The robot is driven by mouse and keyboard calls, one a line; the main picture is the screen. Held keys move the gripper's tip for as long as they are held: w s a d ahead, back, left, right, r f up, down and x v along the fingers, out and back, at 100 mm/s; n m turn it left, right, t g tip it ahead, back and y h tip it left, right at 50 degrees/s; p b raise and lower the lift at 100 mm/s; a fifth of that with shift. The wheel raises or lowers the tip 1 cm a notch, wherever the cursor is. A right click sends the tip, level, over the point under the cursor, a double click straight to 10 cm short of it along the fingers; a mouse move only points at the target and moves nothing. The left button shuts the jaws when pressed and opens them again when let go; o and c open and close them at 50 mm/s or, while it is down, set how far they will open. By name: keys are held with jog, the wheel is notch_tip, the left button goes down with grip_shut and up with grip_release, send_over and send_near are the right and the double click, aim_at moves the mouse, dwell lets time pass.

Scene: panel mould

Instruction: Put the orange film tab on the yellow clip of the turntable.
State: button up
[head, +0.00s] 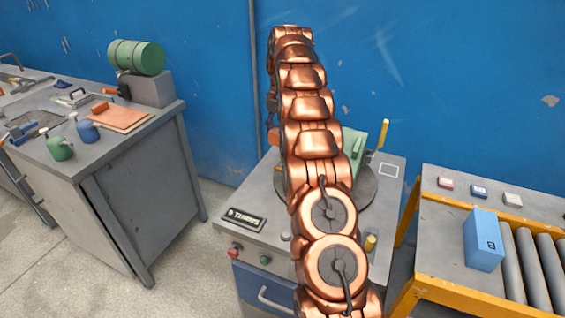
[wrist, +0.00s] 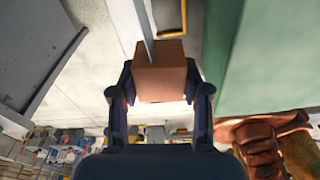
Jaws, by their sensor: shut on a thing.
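My gripper (wrist: 160,98) is shut on the orange film tab (wrist: 160,72), a brownish-orange block between its dark fingers in the wrist view. A thin pale strip runs from the tab toward the top of that view. In the head view my copper arm hides the gripper and much of the turntable (head: 369,192), a dark disc on the grey cabinet. A green panel (head: 354,142) stands on the turntable; a large green surface (wrist: 275,60) fills the wrist view's right side. A yellow upright piece (head: 383,134) stands right of the panel. I cannot tell whether it is the clip.
A yellow-framed roller table (head: 440,285) with a blue box (head: 483,240) stands right. Floor shows between bench and cabinet.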

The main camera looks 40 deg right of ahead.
jog(key=shift+s+d+r+n, duration=0.15)
jog(key=shift+d+n, duration=0.35)
jog(key=shift+d, duration=0.15)
jog(key=shift+s+f+p, duration=0.1)
jog(key=shift+f+p, duration=1.15)
jog(key=shift+f, duration=3.7)
jog(key=shift+f, duration=0.1)
jog(key=o, duration=1.3)
